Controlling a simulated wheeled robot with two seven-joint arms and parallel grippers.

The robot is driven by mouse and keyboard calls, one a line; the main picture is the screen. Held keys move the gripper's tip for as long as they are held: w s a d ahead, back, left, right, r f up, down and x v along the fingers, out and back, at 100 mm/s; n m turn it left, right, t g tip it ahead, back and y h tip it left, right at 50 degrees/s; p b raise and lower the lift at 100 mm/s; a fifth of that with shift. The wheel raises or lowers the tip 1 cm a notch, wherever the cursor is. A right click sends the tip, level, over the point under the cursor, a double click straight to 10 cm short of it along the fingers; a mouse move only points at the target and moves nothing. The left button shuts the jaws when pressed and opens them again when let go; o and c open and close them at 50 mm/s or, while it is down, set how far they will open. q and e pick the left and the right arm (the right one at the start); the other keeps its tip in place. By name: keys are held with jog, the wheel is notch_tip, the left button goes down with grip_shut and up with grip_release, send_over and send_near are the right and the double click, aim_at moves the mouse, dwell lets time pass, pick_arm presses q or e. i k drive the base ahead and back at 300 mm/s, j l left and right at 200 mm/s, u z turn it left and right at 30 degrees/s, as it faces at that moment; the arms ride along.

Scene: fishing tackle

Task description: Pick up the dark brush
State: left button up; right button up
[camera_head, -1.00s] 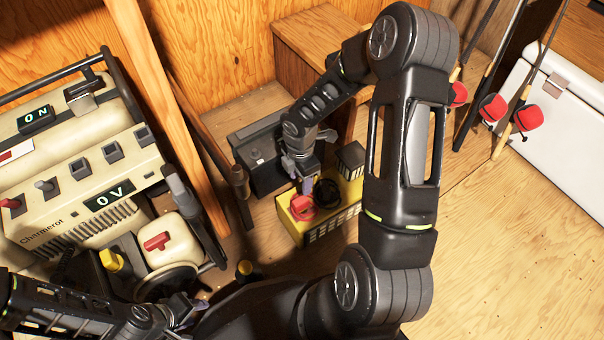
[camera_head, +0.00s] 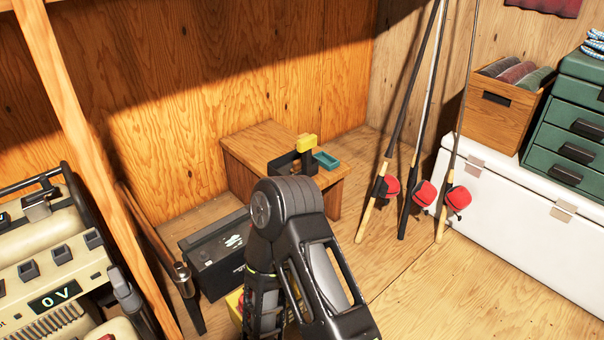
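I cannot clearly pick out a dark brush. One of my arms stands in the lower middle, in front of the stool, and hides part of the floor. My other arm and gripper are out of view.
A black box (camera_head: 215,262) stands left of the arm, with a yellow box (camera_head: 235,303) partly hidden beside it. A beige machine (camera_head: 40,275) is at left. Fishing rods (camera_head: 408,150) lean at the wall. A white chest (camera_head: 530,215) stands right. Floor at lower right is clear.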

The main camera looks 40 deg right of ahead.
aim_at(297, 164)
jog(key=i+l, duration=0.15)
jog(key=i, duration=0.25)
jog(key=z, duration=1.55)
